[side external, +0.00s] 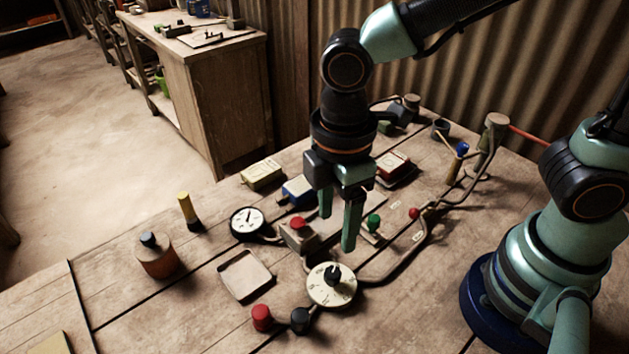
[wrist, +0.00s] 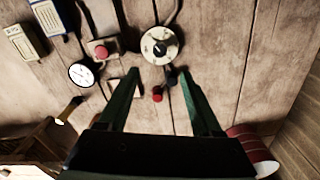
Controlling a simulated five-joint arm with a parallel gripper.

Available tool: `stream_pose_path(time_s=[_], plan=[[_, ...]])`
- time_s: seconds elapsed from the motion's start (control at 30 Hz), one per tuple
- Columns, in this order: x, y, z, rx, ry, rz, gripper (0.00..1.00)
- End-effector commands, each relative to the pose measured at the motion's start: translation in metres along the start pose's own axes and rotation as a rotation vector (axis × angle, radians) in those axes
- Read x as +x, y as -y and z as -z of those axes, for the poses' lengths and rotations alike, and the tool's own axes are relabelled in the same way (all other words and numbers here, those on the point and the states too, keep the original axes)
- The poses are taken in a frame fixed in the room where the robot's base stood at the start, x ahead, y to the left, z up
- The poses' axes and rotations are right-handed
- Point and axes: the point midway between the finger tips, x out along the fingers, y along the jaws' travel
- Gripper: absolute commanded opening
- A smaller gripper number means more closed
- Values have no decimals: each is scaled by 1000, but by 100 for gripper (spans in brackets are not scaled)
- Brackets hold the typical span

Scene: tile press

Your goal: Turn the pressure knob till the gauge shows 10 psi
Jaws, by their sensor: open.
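The pressure knob is a round cream dial (side external: 318,293) with a black centre grip, lying on the table in the side view. It also shows in the wrist view (wrist: 148,52), beyond my fingertips. The gauge (side external: 248,221) has a white face and black rim and stands left of the knob; it also shows in the wrist view (wrist: 80,75). Its needle is too small to read surely. My gripper (side external: 337,230) points down with its two green fingers apart and empty, above the table and behind the knob in the side view. The fingers also show in the wrist view (wrist: 158,74).
A red button box (side external: 299,235) stands close beside my fingers. A square tray (side external: 245,275) lies left of the knob. Red (side external: 262,317) and black (side external: 300,320) knobs sit in front. A green-topped valve (side external: 374,222) and pipes (side external: 408,257) run to the right.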

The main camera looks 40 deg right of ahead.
Motion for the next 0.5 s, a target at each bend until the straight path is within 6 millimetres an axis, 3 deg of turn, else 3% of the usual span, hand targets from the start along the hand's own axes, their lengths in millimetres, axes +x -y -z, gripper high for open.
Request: stream_pose_path(time_s=[0.17, 0.5], plan=[[20, 1, -1, 0, 5, 3, 66], [81, 0, -2, 4, 5, 4, 66]])
